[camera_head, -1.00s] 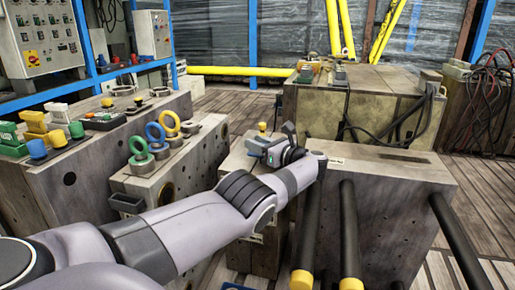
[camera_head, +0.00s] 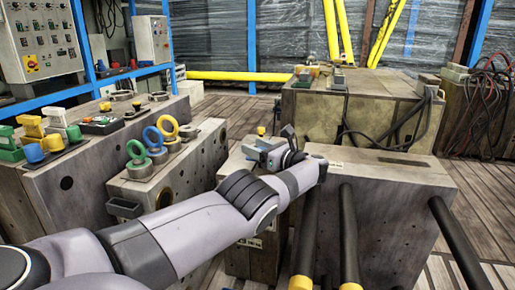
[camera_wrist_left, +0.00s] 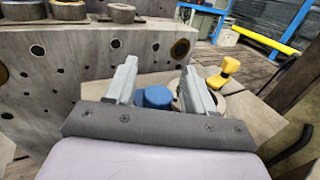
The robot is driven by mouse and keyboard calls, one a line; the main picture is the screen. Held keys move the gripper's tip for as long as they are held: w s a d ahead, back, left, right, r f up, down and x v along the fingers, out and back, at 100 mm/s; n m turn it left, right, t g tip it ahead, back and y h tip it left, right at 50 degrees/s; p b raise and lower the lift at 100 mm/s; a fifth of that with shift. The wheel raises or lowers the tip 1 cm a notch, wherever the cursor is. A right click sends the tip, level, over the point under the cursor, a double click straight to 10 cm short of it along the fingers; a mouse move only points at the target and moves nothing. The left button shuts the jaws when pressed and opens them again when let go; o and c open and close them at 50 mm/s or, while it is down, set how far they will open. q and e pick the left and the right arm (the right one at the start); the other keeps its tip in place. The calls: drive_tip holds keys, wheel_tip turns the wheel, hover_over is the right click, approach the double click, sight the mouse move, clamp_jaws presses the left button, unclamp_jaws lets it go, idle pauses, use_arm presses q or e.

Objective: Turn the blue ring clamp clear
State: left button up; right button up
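A gap shows on the right of this piece; contact on the left cannot be told. Its lower part is hidden by the gripper, so I cannot tell whether it is the blue ring clamp's handle. A yellow knob (camera_wrist_left: 230,66) on a round base stands just beyond the right finger. My right gripper is out of view.
Upright green (camera_head: 137,150), blue (camera_head: 153,137) and yellow (camera_head: 168,126) rings stand on a block left of my arm. Dark rods (camera_head: 349,235) stick out of the near block. Cables (camera_head: 410,125) hang over the block behind. Plank floor (camera_head: 488,190) is clear at right.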

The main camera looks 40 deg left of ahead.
use_arm(q)
drive_tip(key=d+p, duration=0.1)
drive_tip(key=d, duration=0.5)
drive_tip(key=shift+w+d, duration=0.2)
drive_tip(key=shift+d, duration=0.45)
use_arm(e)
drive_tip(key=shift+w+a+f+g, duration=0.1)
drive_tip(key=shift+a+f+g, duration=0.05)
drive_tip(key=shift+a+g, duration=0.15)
